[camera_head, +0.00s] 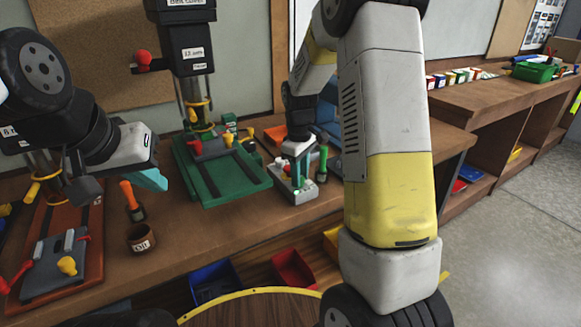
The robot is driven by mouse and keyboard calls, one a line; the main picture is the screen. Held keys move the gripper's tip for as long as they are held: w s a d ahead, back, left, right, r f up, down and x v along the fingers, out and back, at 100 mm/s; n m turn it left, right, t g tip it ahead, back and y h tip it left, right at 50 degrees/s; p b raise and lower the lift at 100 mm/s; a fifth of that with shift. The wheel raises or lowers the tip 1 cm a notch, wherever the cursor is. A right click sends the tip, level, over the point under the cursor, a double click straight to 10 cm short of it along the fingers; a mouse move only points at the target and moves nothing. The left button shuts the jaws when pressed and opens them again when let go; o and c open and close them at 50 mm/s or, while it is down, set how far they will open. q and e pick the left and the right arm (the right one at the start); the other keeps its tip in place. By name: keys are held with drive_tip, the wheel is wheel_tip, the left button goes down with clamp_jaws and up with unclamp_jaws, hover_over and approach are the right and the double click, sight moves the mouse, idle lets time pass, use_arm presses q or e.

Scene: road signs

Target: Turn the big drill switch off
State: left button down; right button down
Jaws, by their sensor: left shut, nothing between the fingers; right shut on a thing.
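A big black drill (188,45) with white labels and a red knob (143,59) stands over a green base (222,180) at the middle back. Right of it is a small light grey box (296,192) with green parts and a bright green spot on top. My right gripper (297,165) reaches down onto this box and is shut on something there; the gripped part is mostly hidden. I cannot tell the switch's position. My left gripper (152,178), with teal fingertips, is shut and empty above the bench, left of the green base.
An orange-based machine (60,225) stands at the left. An orange-handled tool (130,197) and a brown cup (141,238) are on the wooden bench (205,235). A green-handled tool (323,160) stands close beside my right gripper. Blue (213,282) and red (293,270) bins are below.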

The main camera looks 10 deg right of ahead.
drive_tip(key=m, duration=1)
drive_tip(key=shift+m, duration=0.4)
idle(0.4)
drive_tip(key=c, duration=1.1)
unclamp_jaws()
drive_tip(key=shift+o, duration=0.2)
drive_tip(key=shift+a+r, duration=0.1)
drive_tip(key=shift+r, duration=0.05)
wheel_tip(320, 180, up, 7)
drive_tip(key=shift+w+a, duration=0.1)
drive_tip(key=shift+a, duration=0.05)
drive_tip(key=shift+r, duration=0.25)
